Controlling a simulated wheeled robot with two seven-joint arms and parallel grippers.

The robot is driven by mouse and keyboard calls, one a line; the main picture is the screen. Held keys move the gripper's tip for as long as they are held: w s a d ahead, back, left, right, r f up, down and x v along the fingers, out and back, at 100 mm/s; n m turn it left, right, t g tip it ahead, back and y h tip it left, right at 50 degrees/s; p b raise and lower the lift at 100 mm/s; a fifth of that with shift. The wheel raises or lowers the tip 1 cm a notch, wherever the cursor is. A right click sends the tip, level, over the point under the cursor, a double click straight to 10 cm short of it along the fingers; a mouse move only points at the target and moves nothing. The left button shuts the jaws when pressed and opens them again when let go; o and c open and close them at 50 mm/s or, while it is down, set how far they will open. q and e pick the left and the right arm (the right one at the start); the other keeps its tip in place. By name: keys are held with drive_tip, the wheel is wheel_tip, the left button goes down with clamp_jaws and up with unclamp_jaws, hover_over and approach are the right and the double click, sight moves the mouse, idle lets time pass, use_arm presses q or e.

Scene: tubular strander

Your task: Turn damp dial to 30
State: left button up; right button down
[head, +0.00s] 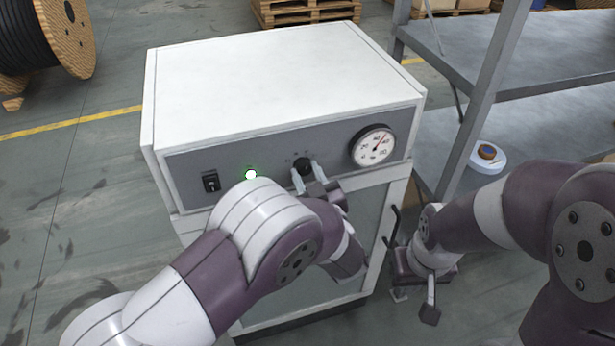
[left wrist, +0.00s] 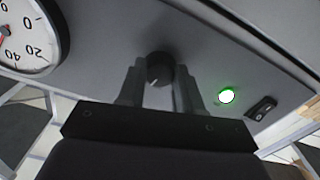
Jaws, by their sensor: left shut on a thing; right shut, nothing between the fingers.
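The damp dial is a small black round knob (head: 302,164) on the grey front panel of a white cabinet. In the left wrist view the knob (left wrist: 159,68) shows a light pointer mark; I cannot read its setting. My left gripper (head: 305,174) is shut on the knob, with one finger on each side; its fingers (left wrist: 159,80) also show in the left wrist view. My right gripper (head: 397,292) is low in front of the cabinet's right side, shut and away from the panel.
The panel (head: 232,160) also carries a black rocker switch (head: 211,181), a lit green lamp (head: 251,175) and a round white gauge (head: 373,147) with a red needle. A metal shelf (head: 520,120) with a tape roll (head: 487,153) stands at right. A cable reel (head: 58,35) stands at back left.

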use_arm(q)
drive_tip(key=n+b, duration=0.4)
drive_tip(key=shift+f, duration=0.25)
drive_tip(key=shift+r+n+b, duration=0.2)
drive_tip(key=shift+n+b, duration=1.4)
drive_tip(key=o, duration=1)
drive_tip(key=shift+r, duration=0.1)
drive_tip(key=shift+o, duration=0.2)
